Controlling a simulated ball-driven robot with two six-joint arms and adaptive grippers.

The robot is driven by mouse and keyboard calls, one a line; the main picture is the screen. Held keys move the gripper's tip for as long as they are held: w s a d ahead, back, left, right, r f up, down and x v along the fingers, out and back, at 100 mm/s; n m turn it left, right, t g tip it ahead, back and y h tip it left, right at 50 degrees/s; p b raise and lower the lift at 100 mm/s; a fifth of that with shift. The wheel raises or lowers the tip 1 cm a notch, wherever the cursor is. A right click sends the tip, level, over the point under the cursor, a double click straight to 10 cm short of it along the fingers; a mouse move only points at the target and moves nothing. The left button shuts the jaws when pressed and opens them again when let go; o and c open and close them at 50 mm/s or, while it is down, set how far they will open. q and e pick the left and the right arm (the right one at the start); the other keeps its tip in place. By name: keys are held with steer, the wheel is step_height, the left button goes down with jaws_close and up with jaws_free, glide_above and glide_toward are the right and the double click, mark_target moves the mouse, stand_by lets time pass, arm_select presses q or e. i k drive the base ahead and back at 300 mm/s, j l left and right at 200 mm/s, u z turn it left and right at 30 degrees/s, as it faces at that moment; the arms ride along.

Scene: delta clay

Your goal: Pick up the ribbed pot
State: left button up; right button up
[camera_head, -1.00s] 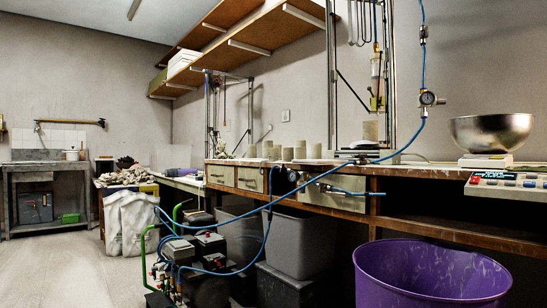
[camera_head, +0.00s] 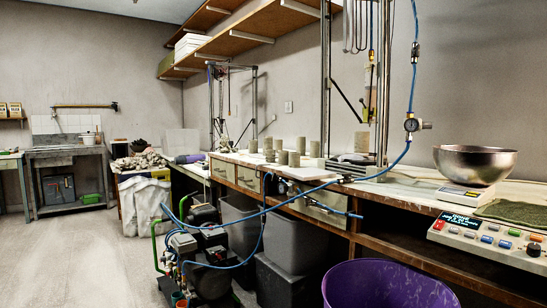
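I cannot single out a ribbed pot with certainty. A small dark, ridged-looking object (camera_head: 139,145) sits on the cloth-heaped table at the left, too small to tell what it is. Neither of my grippers is in view.
A purple bin (camera_head: 385,285) stands at the front right, below the bench. A steel bowl (camera_head: 475,163) and control box (camera_head: 490,238) are on the bench. A compressor (camera_head: 205,250) with blue hoses stands on the floor. Open floor (camera_head: 95,250) lies at the left.

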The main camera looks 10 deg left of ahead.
mark_target(268, 155)
steer(key=i+j, duration=0.5)
steer(key=i, duration=0.2)
steer(key=i+j, duration=1.05)
steer(key=i, duration=0.3)
